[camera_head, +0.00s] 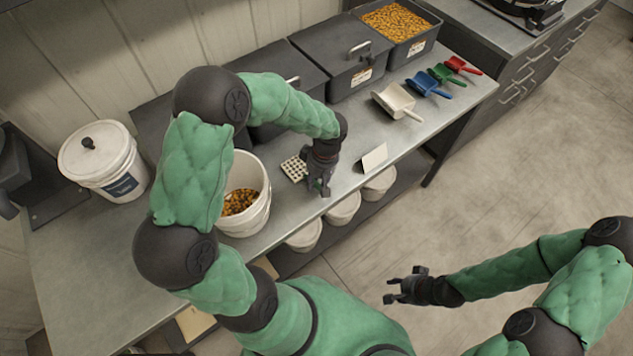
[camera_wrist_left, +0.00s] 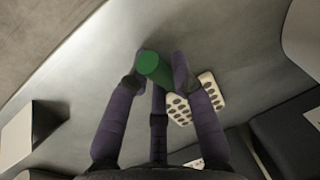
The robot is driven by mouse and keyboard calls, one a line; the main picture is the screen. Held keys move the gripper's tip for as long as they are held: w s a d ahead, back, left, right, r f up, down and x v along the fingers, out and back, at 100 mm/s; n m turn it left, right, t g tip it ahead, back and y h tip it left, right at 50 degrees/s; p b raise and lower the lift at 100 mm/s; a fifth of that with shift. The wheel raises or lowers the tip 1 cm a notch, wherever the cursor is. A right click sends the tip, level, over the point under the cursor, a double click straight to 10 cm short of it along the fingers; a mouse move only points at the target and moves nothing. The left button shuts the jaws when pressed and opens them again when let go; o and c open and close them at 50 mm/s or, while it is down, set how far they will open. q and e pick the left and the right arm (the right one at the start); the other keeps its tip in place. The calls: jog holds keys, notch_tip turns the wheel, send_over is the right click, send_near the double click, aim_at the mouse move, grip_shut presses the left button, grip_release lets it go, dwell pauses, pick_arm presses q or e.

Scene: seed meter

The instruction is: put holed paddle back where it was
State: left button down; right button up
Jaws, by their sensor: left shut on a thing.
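The holed paddle shows as a pale plate with rows of dark holes (camera_head: 294,169) beside my left gripper, over the steel counter. In the left wrist view its plate (camera_wrist_left: 196,100) sits right of the fingers, partly hidden by one. My left gripper (camera_head: 321,188) points down and is shut on a green handle (camera_wrist_left: 155,68), which appears to belong to the paddle. I cannot tell whether the paddle touches the counter. My right gripper (camera_head: 390,290) is empty, its fingers apart, out over the floor in front of the counter.
A white bucket (camera_head: 257,216) with seeds stands left of my left gripper. A blank folded card (camera_head: 374,158) stands to its right. White, blue, green and red scoops (camera_head: 397,101) lie farther right. Dark bins (camera_head: 343,57) line the back. A lidded bucket (camera_head: 100,158) stands far left.

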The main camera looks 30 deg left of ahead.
pick_arm(q)
jog(key=shift+f, duration=0.1)
jog(key=c, duration=1.1)
grip_release()
jog(key=shift+r, duration=0.25)
jog(key=r, duration=0.4)
jog(key=w+r+p, duration=0.1)
jog(key=r, duration=0.2)
jog(key=d+r+p, duration=0.1)
jog(key=r, duration=0.3)
jog(key=shift+w+r, duration=0.35)
